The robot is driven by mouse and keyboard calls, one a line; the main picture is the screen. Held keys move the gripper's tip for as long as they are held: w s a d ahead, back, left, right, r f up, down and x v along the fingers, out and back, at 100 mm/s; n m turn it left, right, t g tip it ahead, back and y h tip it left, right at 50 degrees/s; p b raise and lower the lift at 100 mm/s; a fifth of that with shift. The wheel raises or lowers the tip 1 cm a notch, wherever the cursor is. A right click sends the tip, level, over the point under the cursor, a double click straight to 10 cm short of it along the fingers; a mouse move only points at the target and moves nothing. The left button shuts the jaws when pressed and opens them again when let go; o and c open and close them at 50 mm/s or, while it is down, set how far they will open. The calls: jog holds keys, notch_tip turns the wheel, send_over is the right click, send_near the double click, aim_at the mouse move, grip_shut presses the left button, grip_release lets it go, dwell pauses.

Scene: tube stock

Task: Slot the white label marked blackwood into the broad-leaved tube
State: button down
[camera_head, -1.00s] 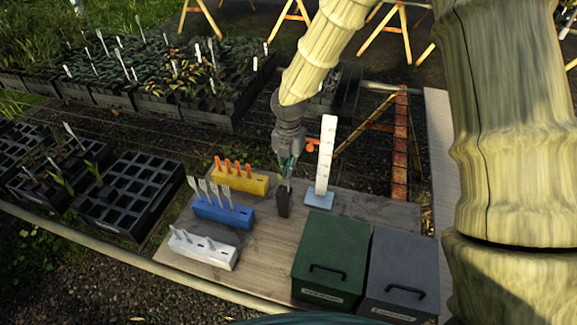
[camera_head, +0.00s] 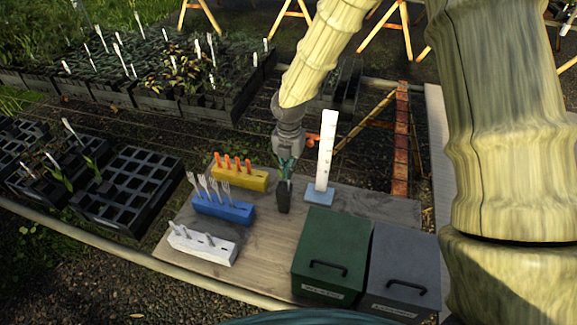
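A dark tube (camera_head: 284,197) stands on the wooden bench in the middle of the view. My gripper (camera_head: 286,178) is right at its top, pointing down, and hides the rim and any plant there. Whether the fingers are closed on the tube or on a label is too small to tell. A white block (camera_head: 203,247) at the front left of the bench holds short white labels (camera_head: 208,239). Their writing is not legible, so I cannot pick out the blackwood label. The tube's leaf shape is hidden.
A blue block (camera_head: 224,210) with pale fork-topped labels and a yellow block (camera_head: 240,179) with orange labels stand left of the tube. A white upright scale (camera_head: 326,150) on a blue base stands close right. Green (camera_head: 330,245) and grey (camera_head: 402,265) lidded bins fill the front right.

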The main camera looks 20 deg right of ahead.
jog(key=shift+f+b, duration=0.5)
jog(key=shift+f, duration=1.1)
jog(key=shift+f, duration=0.2)
jog(key=c, duration=2.2)
grip_release()
jog(key=o, duration=0.6)
jog(key=shift+o, duration=0.2)
notch_tip(320, 180, up, 12)
jog(key=shift+f, duration=0.1)
